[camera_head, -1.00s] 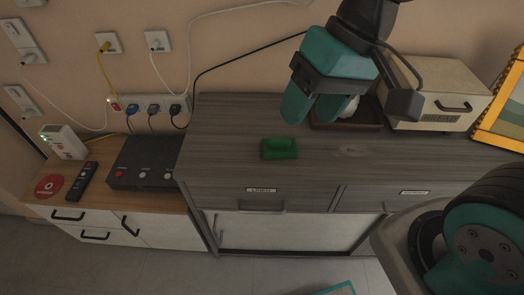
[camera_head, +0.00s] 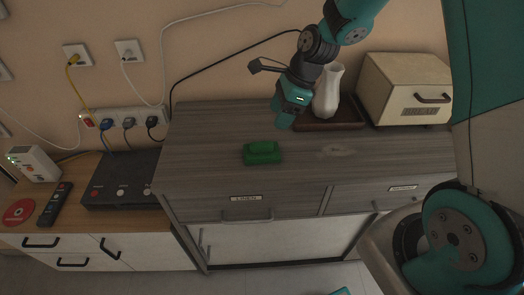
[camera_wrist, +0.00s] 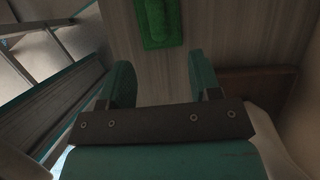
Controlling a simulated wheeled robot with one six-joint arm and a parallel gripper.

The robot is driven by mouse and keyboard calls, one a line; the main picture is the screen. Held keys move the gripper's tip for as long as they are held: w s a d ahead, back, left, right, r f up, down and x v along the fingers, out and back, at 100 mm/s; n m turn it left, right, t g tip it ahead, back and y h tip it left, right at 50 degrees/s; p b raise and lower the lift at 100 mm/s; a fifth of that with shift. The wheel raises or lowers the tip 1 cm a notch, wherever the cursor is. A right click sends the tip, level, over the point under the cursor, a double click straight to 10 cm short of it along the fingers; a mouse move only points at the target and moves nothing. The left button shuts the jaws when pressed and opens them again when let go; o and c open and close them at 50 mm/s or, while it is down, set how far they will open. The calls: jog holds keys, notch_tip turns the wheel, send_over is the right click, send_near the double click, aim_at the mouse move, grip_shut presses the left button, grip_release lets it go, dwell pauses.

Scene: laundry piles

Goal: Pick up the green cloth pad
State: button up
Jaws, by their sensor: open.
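The green cloth pad (camera_head: 262,153) lies on the grey wood cabinet top, left of its middle. It looks folded, with a raised roll on top. My gripper (camera_head: 283,119) is above the cabinet, behind and slightly right of the pad, and apart from it. In the wrist view the pad (camera_wrist: 158,22) is at the top edge, partly cut off, beyond the fingertips. My gripper (camera_wrist: 157,75) shows two teal fingers spread apart with nothing between them.
A white vase (camera_head: 328,92) stands on a brown tray (camera_head: 345,119) right of my gripper. A beige box (camera_head: 407,88) is farther right. A lower stand at left holds a black box (camera_head: 122,180), a remote (camera_head: 55,203) and a red disc (camera_head: 18,211). The cabinet top around the pad is clear.

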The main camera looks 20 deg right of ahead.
aim_at(262, 143)
jog(key=x, duration=0.5)
jog(key=shift+a+f, duration=0.15)
jog(key=shift+f, duration=0.05)
jog(key=shift+a+p+x, duration=0.15)
jog(key=shift+p+x, duration=0.05)
jog(key=shift+x, duration=1.15)
jog(key=shift+a+p+x, duration=0.15)
jog(key=shift+a+x, duration=0.05)
jog(key=shift+x, duration=1.15)
jog(key=shift+s+r, duration=0.15)
jog(key=shift+r, duration=0.05)
jog(key=c, duration=1)
notch_tip(262, 143, up, 20)
jog(key=shift+o, duration=0.4)
